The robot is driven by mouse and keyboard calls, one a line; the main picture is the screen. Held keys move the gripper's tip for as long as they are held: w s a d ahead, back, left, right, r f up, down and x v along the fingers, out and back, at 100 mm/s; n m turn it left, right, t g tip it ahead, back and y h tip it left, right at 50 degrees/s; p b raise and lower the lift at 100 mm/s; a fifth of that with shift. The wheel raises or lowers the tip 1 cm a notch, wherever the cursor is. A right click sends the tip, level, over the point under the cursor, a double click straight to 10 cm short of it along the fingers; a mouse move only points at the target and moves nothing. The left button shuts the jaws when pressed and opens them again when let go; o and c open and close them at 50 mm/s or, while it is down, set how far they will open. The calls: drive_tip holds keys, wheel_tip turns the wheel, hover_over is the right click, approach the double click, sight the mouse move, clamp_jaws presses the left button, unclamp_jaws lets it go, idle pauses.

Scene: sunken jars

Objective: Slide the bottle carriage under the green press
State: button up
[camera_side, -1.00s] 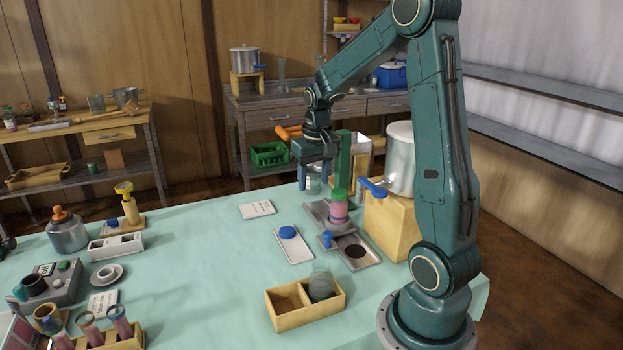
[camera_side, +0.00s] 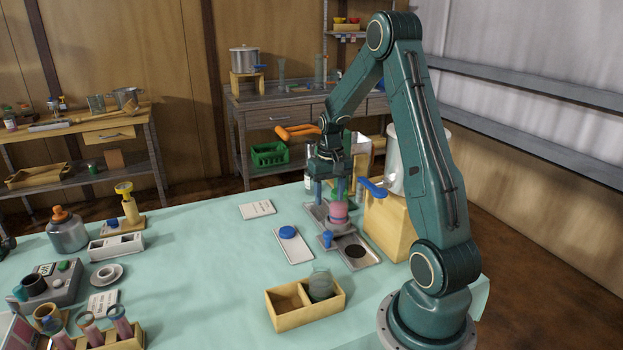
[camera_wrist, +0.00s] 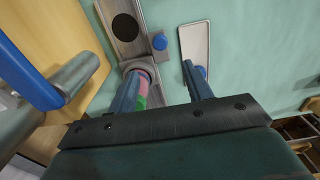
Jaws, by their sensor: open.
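The bottle carriage (camera_side: 338,223) is a grey slide on a grey track, carrying a pink bottle (camera_side: 339,210). A blue knob (camera_side: 327,239) stands beside it; it also shows in the wrist view (camera_wrist: 159,41). My gripper (camera_side: 330,198) is open and points down close above the carriage. In the wrist view, one finger of my gripper (camera_wrist: 163,84) overlaps the pink bottle (camera_wrist: 143,88), and the other is on its right; I cannot tell whether they touch. The green press is mostly hidden behind my gripper in the side view; a green strip (camera_wrist: 141,103) shows beside the bottle.
A white tray with a blue disc (camera_side: 287,233) lies left. A divided wooden box (camera_side: 290,312) is in front. The table's centre is clear.

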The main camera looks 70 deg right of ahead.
sight(328, 233)
wheel_tip(328, 233, down, 12)
drive_tip(key=shift+f, duration=0.2)
idle(0.4)
clamp_jaws()
idle(0.3)
